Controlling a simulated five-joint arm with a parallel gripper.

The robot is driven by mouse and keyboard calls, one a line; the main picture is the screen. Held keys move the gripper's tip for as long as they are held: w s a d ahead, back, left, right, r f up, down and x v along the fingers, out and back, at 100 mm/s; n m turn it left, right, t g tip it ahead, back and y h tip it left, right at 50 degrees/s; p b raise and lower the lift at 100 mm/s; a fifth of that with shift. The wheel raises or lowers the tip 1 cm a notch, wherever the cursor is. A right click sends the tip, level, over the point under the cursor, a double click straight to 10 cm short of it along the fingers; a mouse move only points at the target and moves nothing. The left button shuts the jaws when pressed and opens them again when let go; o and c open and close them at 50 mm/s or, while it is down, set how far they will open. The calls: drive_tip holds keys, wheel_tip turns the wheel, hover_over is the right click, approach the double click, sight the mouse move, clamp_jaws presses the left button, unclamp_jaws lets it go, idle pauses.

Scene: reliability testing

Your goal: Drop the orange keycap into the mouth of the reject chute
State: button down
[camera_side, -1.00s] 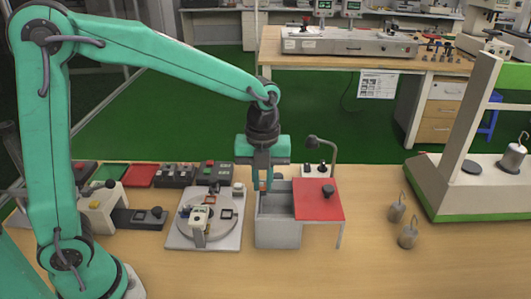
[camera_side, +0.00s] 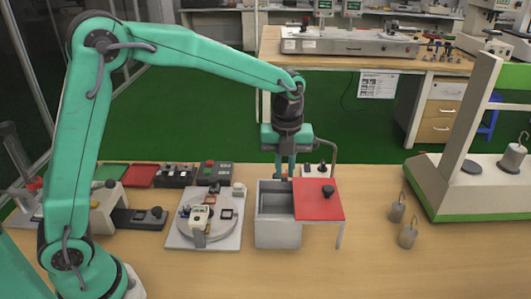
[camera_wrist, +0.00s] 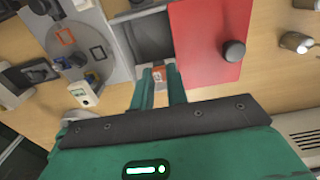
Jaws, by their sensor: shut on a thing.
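My gripper (camera_side: 284,177) points down at the back of the grey reject chute (camera_side: 278,235), next to the red plate's left edge. In the wrist view my gripper (camera_wrist: 158,73) is shut on the small orange keycap (camera_wrist: 158,75), which shows between the fingertips. The chute's open dark mouth (camera_wrist: 152,35) lies just beyond the fingertips there. In the side view the mouth (camera_side: 276,203) is open and lies in front of and below the fingers. The exact height of the keycap over the rim is hard to tell.
A round turntable fixture (camera_side: 207,217) is left of the chute. Two hooked weights (camera_side: 408,236) stand right, with bare table between.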

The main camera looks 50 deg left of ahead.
drive_tip(key=shift+f, duration=2.6)
drive_tip(key=c, duration=1.3)
unclamp_jaws()
drive_tip(key=shift+r, duration=0.1)
drive_tip(key=shift+r, duration=3.85)
